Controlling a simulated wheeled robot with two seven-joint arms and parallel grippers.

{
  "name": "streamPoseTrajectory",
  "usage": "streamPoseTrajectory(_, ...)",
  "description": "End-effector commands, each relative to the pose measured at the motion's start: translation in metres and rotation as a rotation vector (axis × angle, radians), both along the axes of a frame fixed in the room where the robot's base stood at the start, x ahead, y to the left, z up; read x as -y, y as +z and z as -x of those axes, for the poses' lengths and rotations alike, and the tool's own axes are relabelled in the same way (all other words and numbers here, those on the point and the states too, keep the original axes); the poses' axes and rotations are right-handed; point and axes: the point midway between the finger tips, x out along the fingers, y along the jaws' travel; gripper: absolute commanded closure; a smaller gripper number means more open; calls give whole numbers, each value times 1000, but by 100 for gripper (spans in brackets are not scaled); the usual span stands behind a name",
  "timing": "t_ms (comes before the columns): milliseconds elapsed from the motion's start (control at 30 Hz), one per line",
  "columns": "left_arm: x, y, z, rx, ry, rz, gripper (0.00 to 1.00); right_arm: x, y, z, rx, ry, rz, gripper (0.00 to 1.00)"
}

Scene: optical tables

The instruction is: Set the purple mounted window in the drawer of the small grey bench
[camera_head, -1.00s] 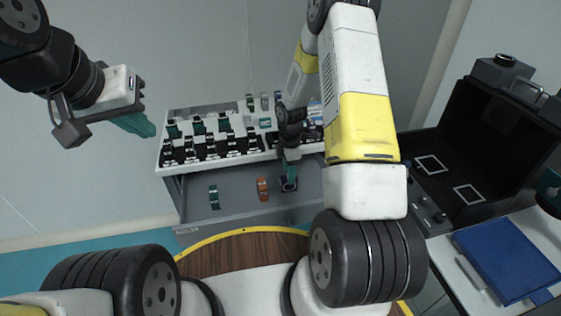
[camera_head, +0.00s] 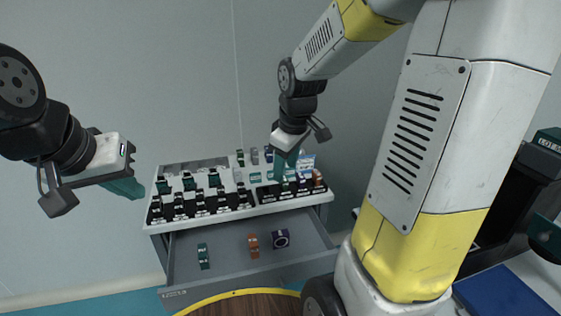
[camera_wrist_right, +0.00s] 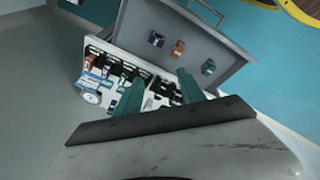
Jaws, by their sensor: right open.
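The purple mounted window (camera_head: 280,238) rests in the open drawer (camera_head: 225,264) of the small grey bench (camera_head: 158,238), to the right of an orange mount. The window also shows in the right wrist view (camera_wrist_right: 156,39). My right gripper (camera_head: 284,166) is above the bench top, clear of the drawer; its teal fingers are apart and empty in the right wrist view (camera_wrist_right: 160,90). My left gripper (camera_head: 128,187) hangs left of the bench, its teal fingers seen from the side, so its opening is unclear.
An orange mount (camera_head: 253,245) and a green mount (camera_head: 203,256) stand in the drawer, with bare floor around them. Several dark mounts and small parts crowd the bench top. A blue panel (camera_head: 506,292) lies at the lower right.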

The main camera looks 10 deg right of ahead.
Motion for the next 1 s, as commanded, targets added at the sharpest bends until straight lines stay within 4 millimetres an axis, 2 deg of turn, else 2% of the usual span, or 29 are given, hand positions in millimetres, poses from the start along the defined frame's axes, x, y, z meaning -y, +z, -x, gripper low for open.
streamPoseTrajectory(33, 0, 0, 0, 0, 0, 0, 100, -2, 20, 17, 37, -72, -34, 53)
streamPoseTrajectory(200, 0, 0, 0, 0, 0, 0, 100, -11, 63, 75, 112, -330, -188, 53)
streamPoseTrajectory(300, 0, 0, 0, 0, 0, 0, 100, -16, 77, 105, 142, -454, -280, 53)
streamPoseTrajectory(433, 0, 0, 0, 0, 0, 0, 100, -21, 86, 132, 161, -564, -373, 53)
streamPoseTrajectory(600, 0, 0, 0, 0, 0, 0, 100, -24, 88, 147, 166, -623, -426, 53)
streamPoseTrajectory(1000, 0, 0, 0, 0, 0, 0, 100, -24, 89, 147, 166, -627, -428, 53)
